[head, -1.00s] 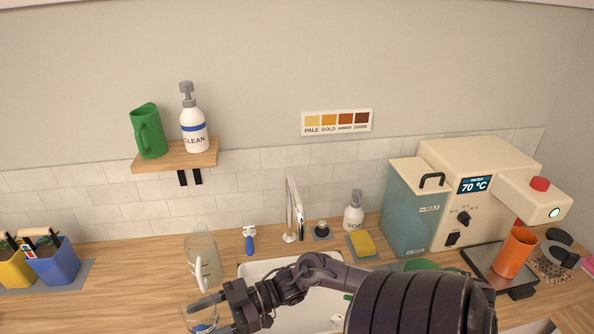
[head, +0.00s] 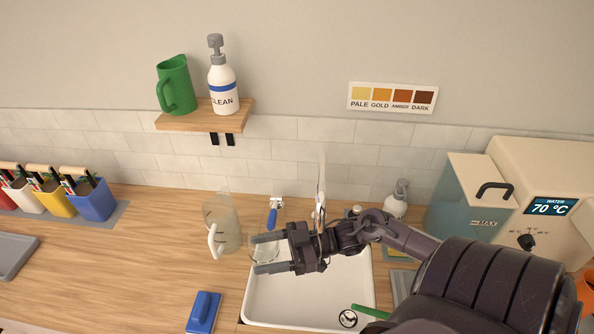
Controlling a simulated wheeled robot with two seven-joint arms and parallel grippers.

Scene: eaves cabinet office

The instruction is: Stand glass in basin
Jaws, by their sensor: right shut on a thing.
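My right gripper (head: 258,254) is shut on a clear glass (head: 264,249), which shows faintly between its two fingers. The glass is over the left back edge of the white basin (head: 262,306), beside the jug. Its base is hard to make out, and I cannot tell its height above the counter. The basin is set in the wooden counter, with a dark round drain (head: 347,318) near its front. My right arm covers the basin's back right part. My left gripper is not in view.
A clear jug (head: 222,226) stands just left of the glass. A blue-handled tool (head: 272,216) lies behind it, near the tap (head: 321,192). A blue block-like item (head: 203,312) lies left of the basin. A green handle (head: 370,311) reaches over the basin's right side.

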